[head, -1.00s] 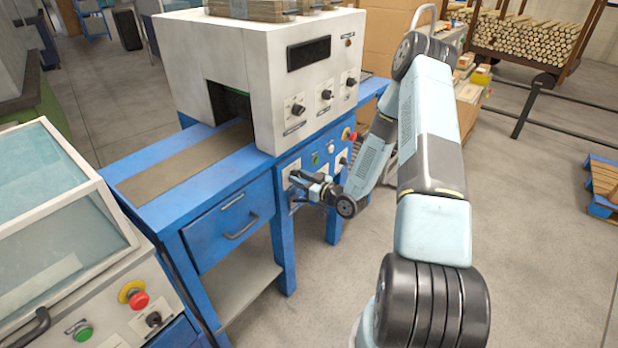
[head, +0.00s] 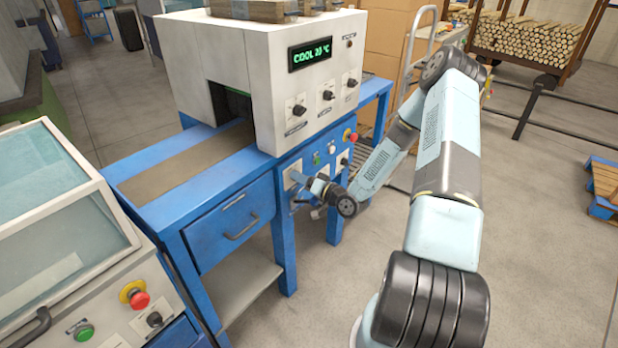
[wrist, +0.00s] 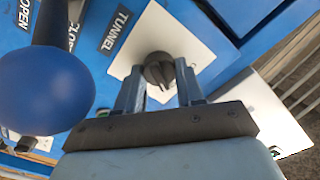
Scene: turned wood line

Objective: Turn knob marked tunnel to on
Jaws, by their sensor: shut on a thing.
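The dark tunnel knob (wrist: 158,70) sits on a white plate (wrist: 190,40) beside a black TUNNEL label (wrist: 116,30) in the wrist view. My gripper (wrist: 161,74) is shut on this knob, one finger on each side. In the head view my gripper (head: 304,184) is at the blue front panel under the white tunnel housing (head: 220,50); it hides the knob there. The display (head: 310,53) on the housing is lit and reads COOL 20 °C in green. The knob's pointer direction is hard to tell.
A blue ball-ended lever (wrist: 45,95) stands close left of my fingers in the wrist view, near OPEN and CLOSE labels. A red stop button (head: 349,135) and several other controls are nearby. A blue drawer (head: 230,222) lies left of my gripper.

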